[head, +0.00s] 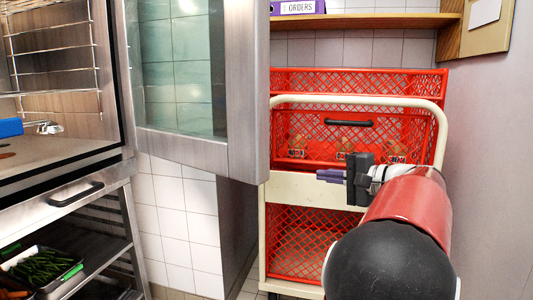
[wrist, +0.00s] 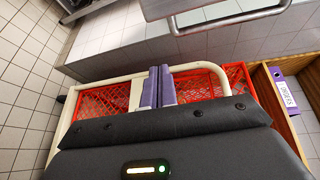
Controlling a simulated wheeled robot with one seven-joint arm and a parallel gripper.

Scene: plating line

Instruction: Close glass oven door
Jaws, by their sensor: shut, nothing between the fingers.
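The glass oven door (head: 180,75) stands open in the head view, swung out to the right of the oven cavity (head: 55,125). It has a steel frame and a tinted glass pane. My gripper (head: 325,176) is to the right of the door's free edge, apart from it in the picture, in front of the red crates. In the wrist view its purple fingers (wrist: 158,87) are together with nothing between them. A steel framed part at the top of the wrist view (wrist: 215,18) may be the door; I cannot tell for sure.
A cream trolley (head: 440,120) with red crates (head: 350,85) stands behind my gripper. A shelf (head: 370,20) with a purple binder (head: 298,7) is above. White tiled wall shows under the door.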

